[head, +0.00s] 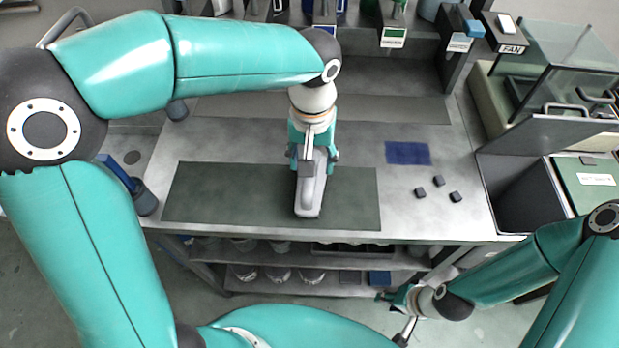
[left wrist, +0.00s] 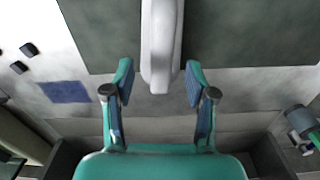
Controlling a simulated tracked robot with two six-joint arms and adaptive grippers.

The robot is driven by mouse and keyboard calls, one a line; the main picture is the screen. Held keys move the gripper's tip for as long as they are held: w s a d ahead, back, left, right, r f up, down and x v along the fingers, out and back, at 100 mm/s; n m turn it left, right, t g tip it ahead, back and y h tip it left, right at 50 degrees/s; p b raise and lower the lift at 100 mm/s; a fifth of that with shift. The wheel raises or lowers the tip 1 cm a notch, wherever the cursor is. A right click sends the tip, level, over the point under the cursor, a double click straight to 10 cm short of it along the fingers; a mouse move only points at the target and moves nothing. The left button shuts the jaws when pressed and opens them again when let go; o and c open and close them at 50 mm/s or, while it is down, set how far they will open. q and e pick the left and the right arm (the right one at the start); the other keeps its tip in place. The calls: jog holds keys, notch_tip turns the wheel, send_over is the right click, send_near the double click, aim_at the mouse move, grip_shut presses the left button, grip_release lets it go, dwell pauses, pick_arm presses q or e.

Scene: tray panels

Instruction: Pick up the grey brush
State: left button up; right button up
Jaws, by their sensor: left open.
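The grey brush, a long light-grey body (head: 310,196), lies on the dark green mat (head: 225,195) on the bench. My left gripper (head: 313,158) points down over it and hides part of it. In the left wrist view the brush (left wrist: 161,45) reaches in from the top between the fingers of my left gripper (left wrist: 158,85). These are open, with a gap on each side of the brush. My right gripper (head: 387,297) is low in front of the bench, away from the brush. It is too small to tell whether it is open.
A blue pad (head: 408,153) and several small dark blocks (head: 438,181) lie right of the mat. A dark holder (head: 145,200) stands at the bench's left edge. An open dark bin (head: 525,190) is at the right. Shelves with bowls (head: 278,275) are below the bench.

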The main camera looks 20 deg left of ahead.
pick_arm(q)
jog(key=f, duration=0.4)
jog(key=shift+w+a+f, duration=0.15)
jog(key=shift+w+f, duration=0.05)
jog(key=shift+f, duration=0.05)
grip_shut()
